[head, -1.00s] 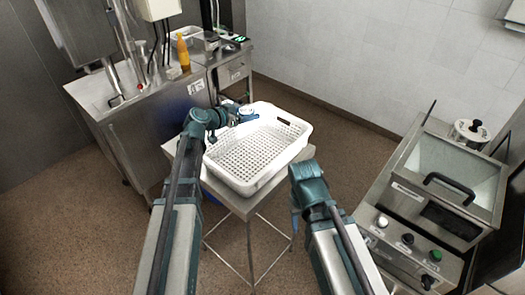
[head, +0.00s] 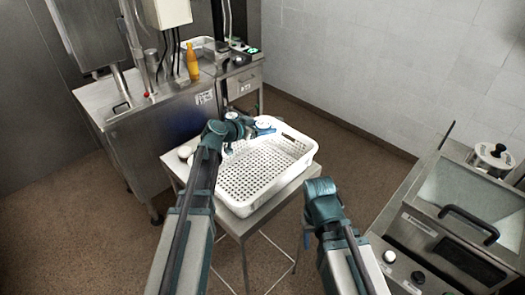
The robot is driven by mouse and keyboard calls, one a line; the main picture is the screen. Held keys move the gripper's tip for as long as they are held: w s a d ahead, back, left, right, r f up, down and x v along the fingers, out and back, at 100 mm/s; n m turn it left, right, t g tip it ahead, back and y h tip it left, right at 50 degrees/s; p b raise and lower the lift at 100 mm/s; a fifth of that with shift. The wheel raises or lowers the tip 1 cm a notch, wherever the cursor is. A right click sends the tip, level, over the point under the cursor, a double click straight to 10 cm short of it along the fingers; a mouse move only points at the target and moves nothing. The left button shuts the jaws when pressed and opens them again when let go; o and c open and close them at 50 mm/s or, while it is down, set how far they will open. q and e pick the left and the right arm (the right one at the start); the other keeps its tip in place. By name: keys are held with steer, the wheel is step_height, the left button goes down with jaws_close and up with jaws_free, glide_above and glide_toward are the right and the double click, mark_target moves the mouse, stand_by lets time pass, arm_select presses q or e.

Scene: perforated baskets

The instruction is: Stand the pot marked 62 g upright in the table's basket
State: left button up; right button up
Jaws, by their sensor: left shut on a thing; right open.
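The white perforated basket (head: 237,208) stands on a small metal table (head: 233,225). Its visible floor looks empty. Small white round things, perhaps pots (head: 187,153), stand on the table left of the basket, partly behind my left arm. My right gripper (head: 306,236) is open and empty, pointing down beside the table's right side, clear of the basket.
A steel counter with an orange bottle (head: 192,64) and a scale-like device with a green display (head: 250,50) stands behind on the left. A steel machine with a black handle (head: 468,224) and knobs stands at the right. Open floor (head: 365,155) lies between them.

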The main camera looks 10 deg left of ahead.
arm_select(q)
steer(key=shift+f+b, duration=2.6)
steer(key=shift+f, duration=0.65)
arm_select(e)
step_height(320, 180, down, 6)
steer(key=shift+f, duration=0.25)
steer(key=shift+f, duration=0.1)
arm_select(q)
steer(key=shift+f+b, duration=0.6)
arm_select(e)
steer(key=shift+f, duration=0.5)
arm_select(q)
steer(key=o, duration=1.4)
steer(key=shift+c, duration=0.2)
steer(key=shift+r+p, duration=0.8)
steer(key=p+v, duration=0.2)
steer(key=v, duration=0.5)
steer(key=shift+s+a, duration=0.15)
steer(key=shift+s, duration=0.05)
steer(key=shift+f, duration=0.1)
arm_select(e)
step_height(320, 180, up, 4)
steer(key=shift+r, duration=0.1)
